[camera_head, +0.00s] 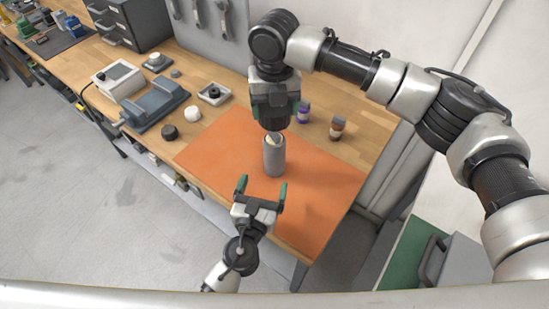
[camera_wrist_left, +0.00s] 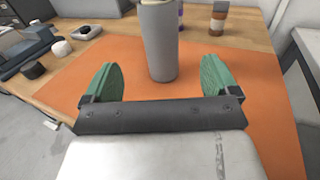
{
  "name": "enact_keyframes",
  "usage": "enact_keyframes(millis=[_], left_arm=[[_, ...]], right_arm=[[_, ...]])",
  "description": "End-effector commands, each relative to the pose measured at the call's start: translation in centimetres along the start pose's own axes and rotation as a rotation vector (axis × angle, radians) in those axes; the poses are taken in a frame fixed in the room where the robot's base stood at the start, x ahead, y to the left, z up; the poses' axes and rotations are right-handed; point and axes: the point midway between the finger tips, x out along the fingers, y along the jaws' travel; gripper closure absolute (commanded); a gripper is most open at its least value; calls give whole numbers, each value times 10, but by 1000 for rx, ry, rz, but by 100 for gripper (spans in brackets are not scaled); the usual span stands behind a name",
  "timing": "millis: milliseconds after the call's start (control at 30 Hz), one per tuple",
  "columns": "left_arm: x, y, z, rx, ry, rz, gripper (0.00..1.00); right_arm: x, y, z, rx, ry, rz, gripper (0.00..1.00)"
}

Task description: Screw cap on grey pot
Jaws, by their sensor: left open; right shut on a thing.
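The grey pot (camera_head: 274,160) stands upright on the orange mat (camera_head: 320,190). It also shows in the left wrist view (camera_wrist_left: 160,45), beyond and between my left fingers. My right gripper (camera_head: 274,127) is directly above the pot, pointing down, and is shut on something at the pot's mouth. A pale bit shows there, but the held thing is mostly hidden, so I cannot tell if it is the cap. My left gripper (camera_head: 262,190) is open and empty in front of the pot, apart from it, with its green fingers pointing towards it.
Two small bottles, one purple (camera_head: 303,112) and one brown (camera_head: 337,127), stand behind the pot to the right. A black lid (camera_head: 169,132), a white round piece (camera_head: 192,113) and a grey device (camera_head: 155,105) are to the left. The mat around the pot is clear.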

Motion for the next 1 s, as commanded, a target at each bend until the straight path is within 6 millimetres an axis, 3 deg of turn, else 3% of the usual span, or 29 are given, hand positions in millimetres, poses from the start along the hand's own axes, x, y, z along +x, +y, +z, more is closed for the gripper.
enact_keyframes(millis=[300, 467, 1000], left_arm=[[1, 0, 0, 1, 0, 0, 11], [12, 0, 0, 0, 0, 1, 11], [105, 0, 0, -1, 1, 1, 11]], right_arm=[[0, 0, 0, 0, -1, 0, 48], [0, 0, 0, 1, -1, 0, 48], [0, 0, 0, 1, -1, 0, 48]])
